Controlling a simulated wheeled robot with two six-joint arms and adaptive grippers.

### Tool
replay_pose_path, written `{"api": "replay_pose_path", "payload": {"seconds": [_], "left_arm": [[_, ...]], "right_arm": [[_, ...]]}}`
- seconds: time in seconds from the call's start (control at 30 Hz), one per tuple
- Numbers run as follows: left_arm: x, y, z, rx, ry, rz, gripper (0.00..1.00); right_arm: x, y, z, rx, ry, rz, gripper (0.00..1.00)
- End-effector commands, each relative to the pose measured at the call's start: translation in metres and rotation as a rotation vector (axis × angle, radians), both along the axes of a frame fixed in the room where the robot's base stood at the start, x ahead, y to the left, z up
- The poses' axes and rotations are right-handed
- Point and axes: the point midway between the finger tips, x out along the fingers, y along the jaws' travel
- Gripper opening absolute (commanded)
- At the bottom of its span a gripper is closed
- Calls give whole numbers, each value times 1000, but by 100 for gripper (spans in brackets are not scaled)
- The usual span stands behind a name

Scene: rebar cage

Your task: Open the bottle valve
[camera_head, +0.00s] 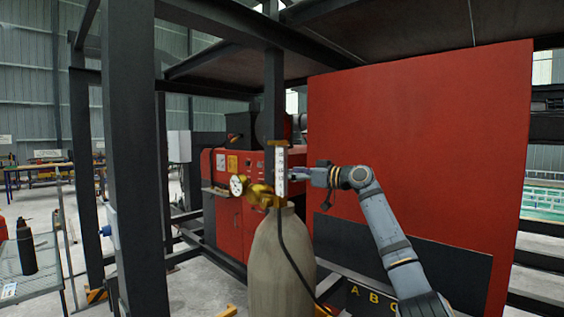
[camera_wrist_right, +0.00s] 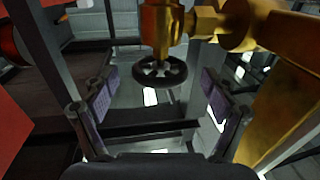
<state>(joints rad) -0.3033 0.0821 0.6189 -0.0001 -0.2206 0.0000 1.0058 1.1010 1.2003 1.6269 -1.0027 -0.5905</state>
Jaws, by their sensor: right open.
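A tall grey gas bottle (camera_head: 280,265) stands upright in the middle of the head view, with a brass valve and regulator (camera_head: 259,193) and a round gauge (camera_head: 237,185) on top. In the right wrist view the black valve handwheel (camera_wrist_right: 160,73) sits under a brass stem (camera_wrist_right: 160,25). My right gripper (camera_head: 310,174) is beside the bottle's top, on its right side. In the right wrist view its two padded fingers (camera_wrist_right: 163,98) are spread apart, with the handwheel beyond and between them in the picture, apart from both pads. My left gripper is in neither view.
A white scaled tube (camera_head: 281,172) stands above the bottle, and a black hose (camera_head: 290,255) hangs down its front. A large red panel (camera_head: 420,140) is behind my right arm. Dark steel posts (camera_head: 132,150) stand at left, near a table with a dark bottle (camera_head: 26,248).

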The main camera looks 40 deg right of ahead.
Motion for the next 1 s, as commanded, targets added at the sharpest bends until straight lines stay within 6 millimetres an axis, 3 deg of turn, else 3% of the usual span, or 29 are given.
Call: {"api": "replay_pose_path", "payload": {"seconds": [0.03,0.13,0.53,0.9,1.0], "left_arm": [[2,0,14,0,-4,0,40],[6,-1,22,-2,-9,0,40],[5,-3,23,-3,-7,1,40],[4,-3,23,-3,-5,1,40],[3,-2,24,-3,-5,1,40]], "right_arm": [[9,4,7,4,0,3,85],[22,6,5,3,-1,1,85],[31,8,-1,-1,0,-1,84],[31,8,0,-1,0,-1,34],[31,7,0,-1,0,2,30]]}}
